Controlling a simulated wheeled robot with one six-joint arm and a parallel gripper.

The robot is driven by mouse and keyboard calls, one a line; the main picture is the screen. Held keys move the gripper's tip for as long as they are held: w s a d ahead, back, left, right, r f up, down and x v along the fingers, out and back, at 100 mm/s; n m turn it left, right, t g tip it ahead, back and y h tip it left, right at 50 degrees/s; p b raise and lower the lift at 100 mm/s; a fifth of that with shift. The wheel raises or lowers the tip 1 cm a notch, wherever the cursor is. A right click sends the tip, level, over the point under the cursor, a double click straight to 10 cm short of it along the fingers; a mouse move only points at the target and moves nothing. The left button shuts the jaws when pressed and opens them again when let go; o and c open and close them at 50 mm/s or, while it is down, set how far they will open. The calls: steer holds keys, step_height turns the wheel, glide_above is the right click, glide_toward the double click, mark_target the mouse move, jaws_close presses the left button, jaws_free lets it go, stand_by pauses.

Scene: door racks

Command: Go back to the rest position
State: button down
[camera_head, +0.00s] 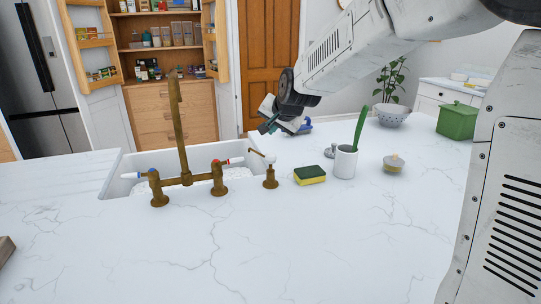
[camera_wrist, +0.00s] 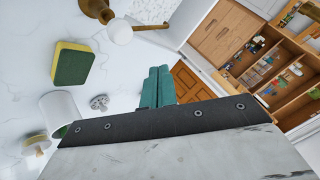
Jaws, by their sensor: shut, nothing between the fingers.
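My gripper (camera_head: 269,126) hangs at the end of my white arm, above the far side of the marble counter, to the right of the brass tap (camera_head: 186,178). It points down and to the left and holds nothing. In the wrist view its teal fingers (camera_wrist: 158,86) are together. The small brass dispenser (camera_head: 270,175) stands below it in the head view. A blue object (camera_head: 305,126) shows just behind my gripper and is partly hidden.
A yellow-green sponge (camera_head: 309,175), a white cup (camera_head: 345,163) with a green brush, a small lidded jar (camera_head: 393,163) and a green box (camera_head: 458,121) stand on the counter. An open pantry (camera_head: 160,45) with door racks (camera_head: 95,43) is beyond.

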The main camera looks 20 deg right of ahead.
stand_by(0.6)
steer(key=s+d+n+g, duration=0.1)
steer(key=s+n+g, duration=0.1)
steer(key=s, duration=1.2)
steer(key=s+d+f+n+g, duration=0.1)
steer(key=s+n+g, duration=0.2)
steer(key=s, duration=1.1)
steer(key=s+d+f+n+g+h, duration=0.1)
steer(key=s+n+g, duration=0.1)
steer(key=s, duration=1.2)
steer(key=shift+s+f+n+g, duration=0.25)
steer(key=shift+s+n+g, duration=0.15)
